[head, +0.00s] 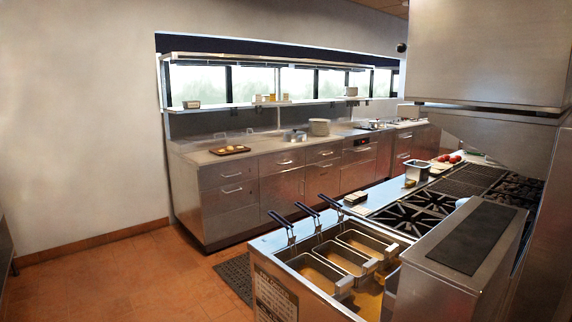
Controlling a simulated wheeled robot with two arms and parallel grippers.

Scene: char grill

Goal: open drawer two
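A long steel counter (185,160) with drawers and doors runs along the far wall under a window. Its front has a drawer at the left end (231,174) with a second handle lower down, then another drawer (285,161), then another (325,153), and a front with a small red display (360,143) further right. The drawer fronts that I can make out look shut and flush. No number shows on them, so I cannot tell which is drawer two. Neither of my grippers is in view.
A fryer with several baskets (345,255) stands in the foreground, beside a range with black burner grates (407,218). A dark mat (237,278) lies in the aisle. Tiled floor (110,270) is clear at left. A tray (230,150) and pots (319,127) sit on the counter.

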